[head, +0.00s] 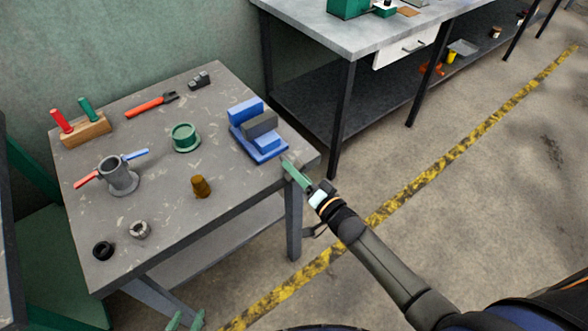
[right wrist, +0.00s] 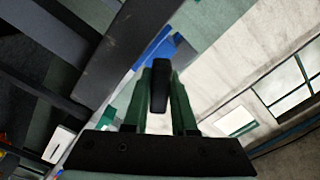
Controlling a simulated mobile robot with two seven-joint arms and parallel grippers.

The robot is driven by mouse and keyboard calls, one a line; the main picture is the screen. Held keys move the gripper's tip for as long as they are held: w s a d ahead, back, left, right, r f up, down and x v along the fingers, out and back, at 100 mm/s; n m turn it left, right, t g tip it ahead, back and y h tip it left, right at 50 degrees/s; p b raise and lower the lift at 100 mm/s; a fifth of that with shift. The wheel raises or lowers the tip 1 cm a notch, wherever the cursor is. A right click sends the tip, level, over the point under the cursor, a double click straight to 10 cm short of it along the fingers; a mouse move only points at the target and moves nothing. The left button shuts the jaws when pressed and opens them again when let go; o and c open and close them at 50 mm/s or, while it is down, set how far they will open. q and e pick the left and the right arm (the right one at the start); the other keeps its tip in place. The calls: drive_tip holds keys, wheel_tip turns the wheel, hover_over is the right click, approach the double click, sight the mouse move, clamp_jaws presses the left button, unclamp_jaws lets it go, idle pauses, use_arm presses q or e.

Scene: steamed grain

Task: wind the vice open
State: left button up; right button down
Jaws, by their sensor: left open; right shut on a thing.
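The vice (head: 245,108) is blue with a grey block and stands at the right corner of the near table. My right gripper (head: 287,162) reaches it from the right, at its front end by the table edge. In the right wrist view its green fingers (right wrist: 160,75) are shut on a dark upright bar, the vice handle (right wrist: 159,92). Blue parts of the vice (right wrist: 158,46) show behind the fingers. How wide the jaws stand apart is hard to tell. My left gripper (head: 185,319) shows only its two green fingertips at the bottom edge, apart and empty.
The grey table (head: 150,215) also holds a green round part (head: 185,138), a grey cylinder with red and blue handles (head: 118,178), a brown piece (head: 201,187), a red-handled tool (head: 148,106) and a wooden block (head: 85,130). A workbench (head: 350,30) stands behind. Floor at right is clear.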

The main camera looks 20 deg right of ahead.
drive_tip(key=shift+n, duration=0.4)
drive_tip(key=n, duration=0.6)
drive_tip(key=shift+n, duration=0.3)
drive_tip(key=n, duration=0.4)
drive_tip(key=shift+f+n, duration=0.1)
drive_tip(key=shift+n, duration=0.2)
drive_tip(key=n, duration=0.3)
drive_tip(key=shift+n+b, duration=0.3)
drive_tip(key=n+b, duration=0.1)
drive_tip(key=n, duration=0.5)
drive_tip(key=n+b, duration=0.1)
drive_tip(key=n, duration=0.2)
drive_tip(key=shift+d+n+b, duration=0.1)
drive_tip(key=shift+n+b, duration=0.2)
drive_tip(key=shift+n, duration=0.1)
drive_tip(key=shift+n+b, duration=0.45)
drive_tip(key=shift+n, duration=1.15)
